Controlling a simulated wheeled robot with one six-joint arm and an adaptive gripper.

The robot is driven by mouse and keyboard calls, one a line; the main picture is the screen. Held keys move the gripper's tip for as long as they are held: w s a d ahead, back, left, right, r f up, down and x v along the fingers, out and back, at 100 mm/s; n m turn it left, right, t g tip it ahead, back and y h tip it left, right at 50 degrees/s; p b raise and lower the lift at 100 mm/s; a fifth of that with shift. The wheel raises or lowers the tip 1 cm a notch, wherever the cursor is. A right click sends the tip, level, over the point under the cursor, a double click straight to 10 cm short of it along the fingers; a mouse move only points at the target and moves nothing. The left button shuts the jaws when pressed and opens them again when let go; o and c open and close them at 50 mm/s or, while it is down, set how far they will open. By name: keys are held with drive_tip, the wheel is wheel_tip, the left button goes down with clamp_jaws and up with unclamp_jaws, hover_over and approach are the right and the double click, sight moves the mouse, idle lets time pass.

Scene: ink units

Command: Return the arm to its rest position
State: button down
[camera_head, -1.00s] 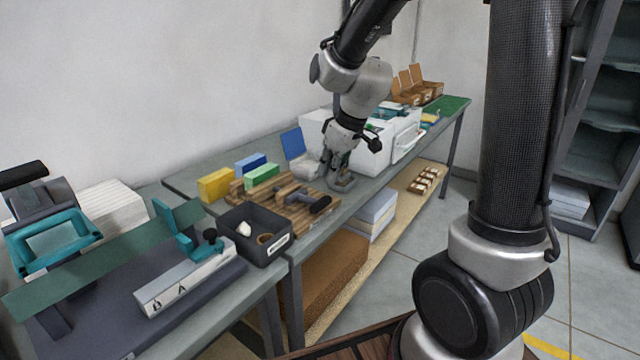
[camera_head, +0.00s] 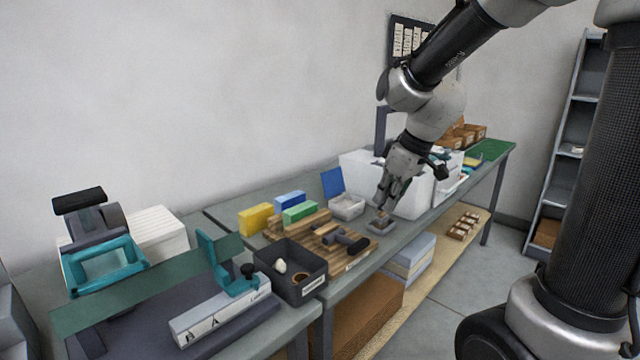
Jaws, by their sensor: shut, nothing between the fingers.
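My arm reaches in from the top right over the workbench (camera_head: 232,198). My gripper (camera_head: 382,212) points down and is shut, with nothing seen held in it. Its fingertips are at or just above a small grey block-like item (camera_head: 380,226) on the bench; I cannot tell whether they touch. A small white box with a raised blue lid (camera_head: 333,182) stands just left of the gripper.
A wooden slatted board (camera_head: 300,233) carries a dark-handled tool (camera_head: 345,241). Yellow (camera_head: 256,219) and green (camera_head: 300,212) blocks stand behind it. A dark bin (camera_head: 291,270) is in front. A white box (camera_head: 412,200) stands close behind the gripper.

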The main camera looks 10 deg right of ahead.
drive_tip(key=s+d+r+m+h, duration=0.1)
drive_tip(key=s+d+r+m, duration=0.1)
drive_tip(key=s, duration=0.7)
drive_tip(key=s+d+r+m+t+h, duration=0.1)
drive_tip(key=s+d+r+m, duration=0.2)
drive_tip(key=s, duration=0.7)
drive_tip(key=d+m, duration=0.1)
drive_tip(key=d, duration=0.1)
drive_tip(key=shift+d+r+m, duration=0.2)
drive_tip(key=shift+d+m, duration=0.1)
drive_tip(key=shift+d, duration=0.05)
